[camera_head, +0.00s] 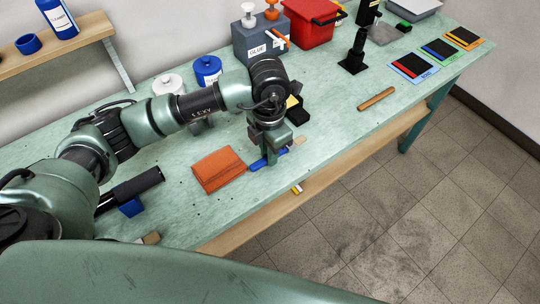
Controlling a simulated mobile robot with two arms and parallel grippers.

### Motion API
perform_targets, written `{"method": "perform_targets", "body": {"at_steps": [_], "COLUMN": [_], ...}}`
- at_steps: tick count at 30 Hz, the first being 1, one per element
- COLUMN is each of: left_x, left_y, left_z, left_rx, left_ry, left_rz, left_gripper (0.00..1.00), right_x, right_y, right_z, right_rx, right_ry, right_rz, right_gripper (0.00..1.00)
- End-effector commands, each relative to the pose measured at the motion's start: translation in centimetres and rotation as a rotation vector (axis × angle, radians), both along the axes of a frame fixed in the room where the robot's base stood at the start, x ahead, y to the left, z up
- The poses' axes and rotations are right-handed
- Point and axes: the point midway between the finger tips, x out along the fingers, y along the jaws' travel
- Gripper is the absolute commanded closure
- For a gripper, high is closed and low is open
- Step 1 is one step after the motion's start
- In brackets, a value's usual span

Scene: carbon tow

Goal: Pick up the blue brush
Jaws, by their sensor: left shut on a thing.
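The blue brush (257,164) lies low at the front edge of the green workbench (330,137), to the right of a folded orange cloth. Part of it is hidden by my left gripper (272,161). My left arm comes in from the left, and the gripper points down over the brush, shut on it. A light tan end (299,141) shows just right of the fingers; I cannot tell if it belongs to the brush. My right gripper is not in the picture.
The orange cloth (219,170) lies just left of the gripper. A wooden stick (376,99) lies to the right. A grey glue box (262,40), a red box (305,24) and lidded jars (208,68) stand behind. Sanding pads (413,66) lie far right.

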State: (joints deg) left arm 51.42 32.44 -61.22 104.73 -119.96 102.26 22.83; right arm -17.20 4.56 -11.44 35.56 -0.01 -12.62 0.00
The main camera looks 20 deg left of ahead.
Motion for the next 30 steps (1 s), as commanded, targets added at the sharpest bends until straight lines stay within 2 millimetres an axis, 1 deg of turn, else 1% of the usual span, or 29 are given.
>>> {"method": "perform_targets", "body": {"at_steps": [5,8,9,11,12,15,18,21,24,30], "left_x": [0.2,0.2,0.2,0.1,0.2,0.1,0.1,0.0,0.0,0.0], "left_y": [0.0,0.0,0.0,-0.1,0.0,0.0,0.1,0.1,0.0,0.0], "left_z": [3.8,6.7,8.0,9.8,11.0,13.6,15.6,16.9,17.7,18.1], "left_rx": [-0.002,-0.002,-0.001,0.0,0.001,0.002,0.003,0.003,0.002,0.002], "left_ry": [-0.007,-0.009,-0.009,-0.009,-0.008,-0.008,-0.006,-0.003,0.0,0.001], "left_rz": [-0.002,-0.003,-0.002,-0.003,-0.002,-0.002,-0.001,-0.001,0.0,0.0], "left_gripper": [1.0,1.0,1.0,1.0,1.0,1.0,1.0,1.0,1.0,1.0], "right_x": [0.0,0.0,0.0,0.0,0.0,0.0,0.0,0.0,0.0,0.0], "right_y": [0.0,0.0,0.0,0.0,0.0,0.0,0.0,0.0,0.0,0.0], "right_z": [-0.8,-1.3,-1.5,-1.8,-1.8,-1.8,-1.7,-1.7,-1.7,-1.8], "right_rx": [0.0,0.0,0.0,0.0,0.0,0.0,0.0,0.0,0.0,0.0], "right_ry": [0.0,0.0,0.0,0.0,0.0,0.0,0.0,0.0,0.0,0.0], "right_rz": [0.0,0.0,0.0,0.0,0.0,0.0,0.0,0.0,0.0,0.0], "right_gripper": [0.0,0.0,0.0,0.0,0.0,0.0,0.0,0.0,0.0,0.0]}}
